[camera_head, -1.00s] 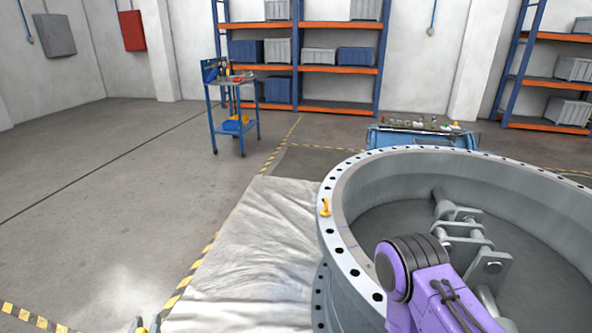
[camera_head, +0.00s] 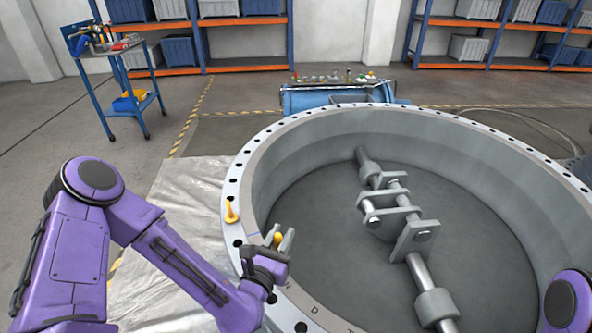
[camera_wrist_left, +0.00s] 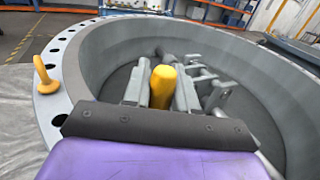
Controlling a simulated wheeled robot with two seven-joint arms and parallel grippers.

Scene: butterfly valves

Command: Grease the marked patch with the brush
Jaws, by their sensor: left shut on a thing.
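My left gripper (camera_head: 282,241) is shut on a yellow-handled tool, which I take to be the brush (camera_head: 278,239). It is over the near-left rim of the big grey valve body (camera_head: 262,152). In the left wrist view the yellow handle (camera_wrist_left: 163,86) stands between the two grey fingers, and its lower end is hidden. I cannot tell whether bristles touch anything. My right gripper is not in view; part of my right arm shows at the lower right.
A yellow ring-like piece (camera_head: 231,211) stands on the flange, left of the gripper. A shaft with brackets (camera_head: 390,220) crosses the valve's inside. A silvery sheet (camera_head: 180,205) lies left of it. A tool cart (camera_head: 120,75) and a blue bench (camera_head: 335,95) stand behind.

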